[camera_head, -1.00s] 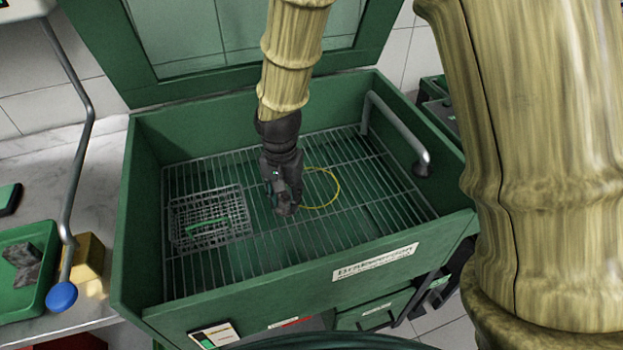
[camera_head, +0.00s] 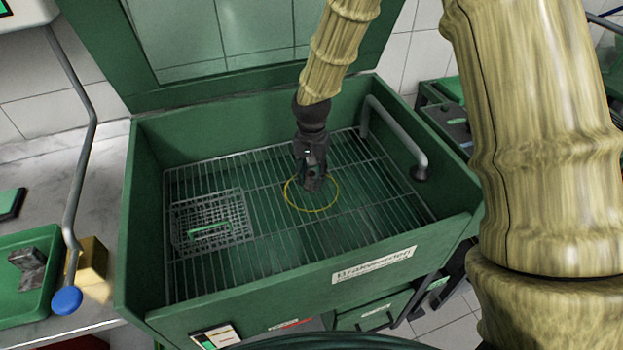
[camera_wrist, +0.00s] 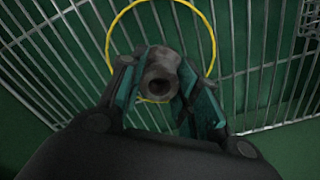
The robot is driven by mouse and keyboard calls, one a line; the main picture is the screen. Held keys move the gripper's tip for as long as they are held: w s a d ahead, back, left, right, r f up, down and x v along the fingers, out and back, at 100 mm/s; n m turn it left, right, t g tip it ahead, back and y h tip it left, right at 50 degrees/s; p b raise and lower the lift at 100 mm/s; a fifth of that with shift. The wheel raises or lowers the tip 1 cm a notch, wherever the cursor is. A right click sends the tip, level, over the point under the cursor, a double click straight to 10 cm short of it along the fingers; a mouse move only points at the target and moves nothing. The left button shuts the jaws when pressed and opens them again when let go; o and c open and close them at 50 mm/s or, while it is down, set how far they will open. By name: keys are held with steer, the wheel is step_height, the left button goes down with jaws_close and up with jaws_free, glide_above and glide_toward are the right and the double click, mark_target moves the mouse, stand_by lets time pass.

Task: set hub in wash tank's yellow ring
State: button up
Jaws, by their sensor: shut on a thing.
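The green wash tank (camera_head: 290,280) stands open with a wire rack inside. The yellow ring (camera_head: 292,206) lies on the rack right of the tank's middle; it also shows in the wrist view (camera_wrist: 213,50). My gripper (camera_head: 312,182) is over the ring in the head view. In the wrist view my gripper (camera_wrist: 168,95) is shut on the hub (camera_wrist: 161,77), a small dark grey round part with a hole. The hub appears within the ring's outline there. I cannot tell whether it touches the rack. In the head view the hub is hard to tell from the dark fingers.
A small mesh basket (camera_head: 212,222) with a green handle sits on the rack's left. A grey pipe (camera_head: 395,135) curves over the right wall. The raised lid (camera_head: 240,40) stands behind. A green tray (camera_head: 28,275) with a grey part is on the left bench.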

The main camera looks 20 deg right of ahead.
mark_target(311, 174)
steer(key=shift+f, duration=1.05)
steer(key=o, duration=1.2)
steer(key=shift+f, duration=0.15)
steer(key=shift+c, duration=0.2)
step_height(311, 174, up, 12)
steer(key=shift+r, duration=0.15)
